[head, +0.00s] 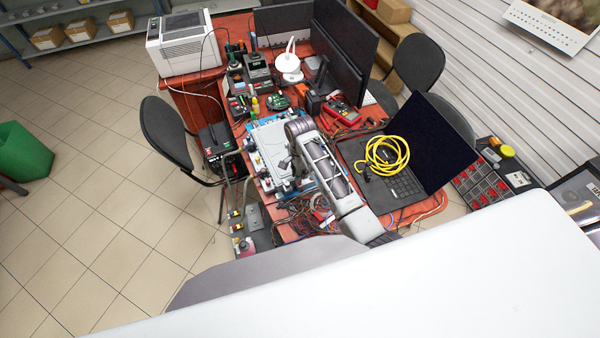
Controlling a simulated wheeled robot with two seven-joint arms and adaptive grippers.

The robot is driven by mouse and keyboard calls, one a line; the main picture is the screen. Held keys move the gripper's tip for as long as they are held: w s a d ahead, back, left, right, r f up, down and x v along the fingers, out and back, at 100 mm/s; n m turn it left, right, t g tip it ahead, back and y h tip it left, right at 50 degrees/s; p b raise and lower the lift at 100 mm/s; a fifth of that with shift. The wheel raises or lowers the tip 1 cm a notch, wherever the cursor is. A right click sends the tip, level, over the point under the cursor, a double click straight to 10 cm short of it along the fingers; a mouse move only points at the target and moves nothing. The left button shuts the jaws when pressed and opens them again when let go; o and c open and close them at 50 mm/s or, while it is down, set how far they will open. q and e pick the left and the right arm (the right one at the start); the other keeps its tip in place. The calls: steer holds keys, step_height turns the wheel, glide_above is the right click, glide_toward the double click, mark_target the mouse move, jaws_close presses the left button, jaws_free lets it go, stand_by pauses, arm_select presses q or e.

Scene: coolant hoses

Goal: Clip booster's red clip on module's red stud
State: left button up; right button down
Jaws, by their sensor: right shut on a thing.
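A pale grey module (266,148) lies on a blue mat on the red workbench, in the middle of the head view. My right arm reaches in from the lower right over the bench. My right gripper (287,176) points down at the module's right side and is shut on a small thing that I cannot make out. A grey unit (254,217) with small red and yellow parts beside it stands at the bench's near left end; I cannot tell whether it is the booster. The red stud and red clip are too small to tell. My left gripper is not in view.
A black laptop (440,150) with a coiled yellow cable (387,156) lies right of my arm. Tangled wires (305,215) lie near the gripper. Monitors (340,50) and small devices crowd the far bench. A black chair (167,130) stands left. The tiled floor at left is mostly clear.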

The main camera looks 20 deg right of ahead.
steer(key=shift+f, duration=0.55)
stand_by(1.3)
steer(key=c, duration=1.4)
jaws_free()
steer(key=shift+o, duration=0.4)
steer(key=shift+o, duration=1.3)
steer(key=shift+r, duration=0.15)
steer(key=shift+r, duration=4.4)
steer(key=shift+o, duration=0.3)
